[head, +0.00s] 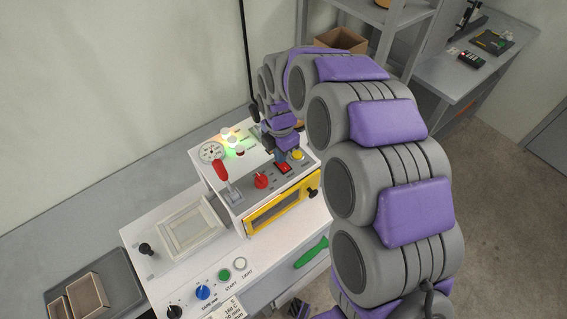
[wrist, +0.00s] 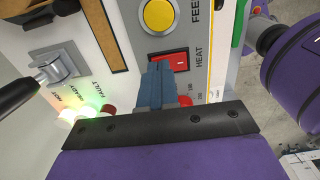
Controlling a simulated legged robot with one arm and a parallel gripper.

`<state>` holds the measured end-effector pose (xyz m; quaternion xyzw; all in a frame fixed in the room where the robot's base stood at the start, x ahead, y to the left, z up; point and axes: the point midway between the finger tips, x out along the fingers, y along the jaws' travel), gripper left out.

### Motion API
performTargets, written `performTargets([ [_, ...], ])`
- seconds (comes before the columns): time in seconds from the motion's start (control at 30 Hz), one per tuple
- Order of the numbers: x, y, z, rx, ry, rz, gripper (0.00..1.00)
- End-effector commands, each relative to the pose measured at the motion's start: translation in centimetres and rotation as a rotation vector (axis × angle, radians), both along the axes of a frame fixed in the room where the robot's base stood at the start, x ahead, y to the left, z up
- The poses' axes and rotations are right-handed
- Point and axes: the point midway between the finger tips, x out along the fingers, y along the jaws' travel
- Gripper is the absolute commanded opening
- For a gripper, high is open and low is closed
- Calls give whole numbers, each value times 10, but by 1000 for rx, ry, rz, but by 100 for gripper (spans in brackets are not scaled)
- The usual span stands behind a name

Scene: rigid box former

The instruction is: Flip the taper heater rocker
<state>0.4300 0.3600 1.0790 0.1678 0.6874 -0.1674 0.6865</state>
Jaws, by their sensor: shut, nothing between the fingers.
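The red rocker (wrist: 181,61) sits in a black frame beside the word HEAT, with a white mark on its visible face. In the head view the rocker (head: 284,168) is on the white machine's top panel, between the red knob and the yellow button. My gripper (wrist: 157,68) is shut and empty, its blue-grey fingertips over the rocker's left part in the wrist view and hiding some of it. I cannot tell whether they touch it. In the head view my gripper (head: 281,156) is just behind the rocker, partly hidden by my arm.
A yellow button (wrist: 159,14) marked FEED is close to the rocker. A red knob (head: 261,181), a red-handled lever (head: 219,170) and a gauge (head: 211,152) share the panel. Lit indicator lamps (wrist: 88,111) glow beside my gripper. A yellow-framed window (head: 280,203) is on the machine's front.

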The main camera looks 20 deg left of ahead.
Motion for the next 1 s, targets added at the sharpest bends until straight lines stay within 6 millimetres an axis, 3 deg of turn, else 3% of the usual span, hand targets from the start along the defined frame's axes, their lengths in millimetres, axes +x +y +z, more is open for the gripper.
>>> performTargets([
  [0.4,-1,-6,1,5,1,1,0],
  [1.0,0,-1,42,2,-1,1,0],
])
